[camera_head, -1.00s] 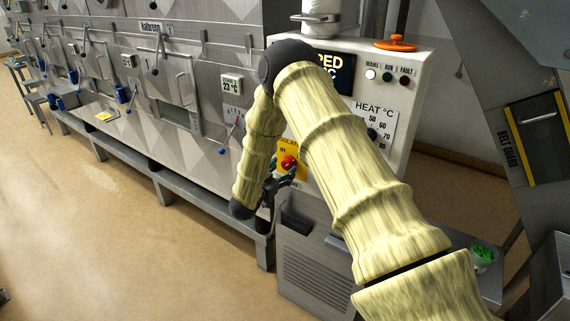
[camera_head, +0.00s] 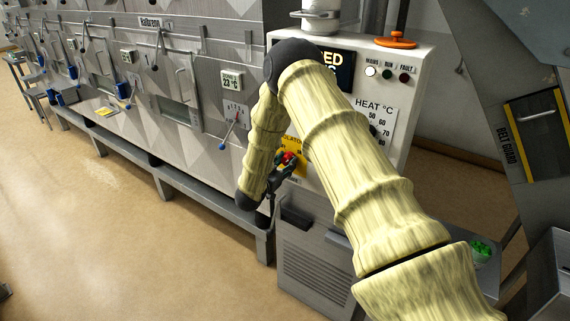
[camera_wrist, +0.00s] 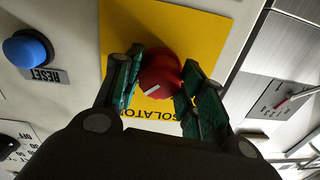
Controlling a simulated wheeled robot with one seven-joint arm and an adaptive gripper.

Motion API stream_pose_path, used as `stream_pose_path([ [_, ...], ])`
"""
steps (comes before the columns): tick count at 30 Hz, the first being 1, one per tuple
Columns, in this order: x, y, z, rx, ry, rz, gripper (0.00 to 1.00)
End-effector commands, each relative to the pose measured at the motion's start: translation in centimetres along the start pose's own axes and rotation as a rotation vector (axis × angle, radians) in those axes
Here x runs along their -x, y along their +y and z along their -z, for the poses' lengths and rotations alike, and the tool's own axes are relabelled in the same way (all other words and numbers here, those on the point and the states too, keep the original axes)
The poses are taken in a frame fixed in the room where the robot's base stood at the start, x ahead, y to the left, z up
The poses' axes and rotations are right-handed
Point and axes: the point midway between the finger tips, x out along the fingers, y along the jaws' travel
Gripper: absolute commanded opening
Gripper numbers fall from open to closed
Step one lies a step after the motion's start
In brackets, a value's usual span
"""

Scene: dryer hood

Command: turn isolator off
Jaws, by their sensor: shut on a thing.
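The isolator is a red rotary knob (camera_wrist: 160,76) on a yellow plate (camera_wrist: 190,30) in the wrist view. A pale pointer line shows on the knob. In the head view the yellow plate (camera_head: 294,164) sits on the front of the white control cabinet, partly hidden by my arm. My gripper (camera_wrist: 158,88) has one finger on each side of the knob and is shut on it. In the head view my gripper (camera_head: 283,168) is at the plate, small and partly covering the red knob.
A blue reset button (camera_wrist: 28,49) is beside the plate in the wrist view. The white cabinet (camera_head: 415,90) carries indicator lamps and a heat dial, with an orange handle (camera_head: 396,41) on top. Steel dryer panels (camera_head: 215,50) stand to the left. Open floor (camera_head: 110,240) lies in front.

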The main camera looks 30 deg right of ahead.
Motion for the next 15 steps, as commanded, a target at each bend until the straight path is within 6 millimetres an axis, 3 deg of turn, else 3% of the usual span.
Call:
stream_pose_path([
  [8,0.07,-0.06,-0.07,0.065,-0.004,0.001,0.16],
  [15,0.09,-0.06,-0.09,0.233,-0.012,0.0,0.16],
])
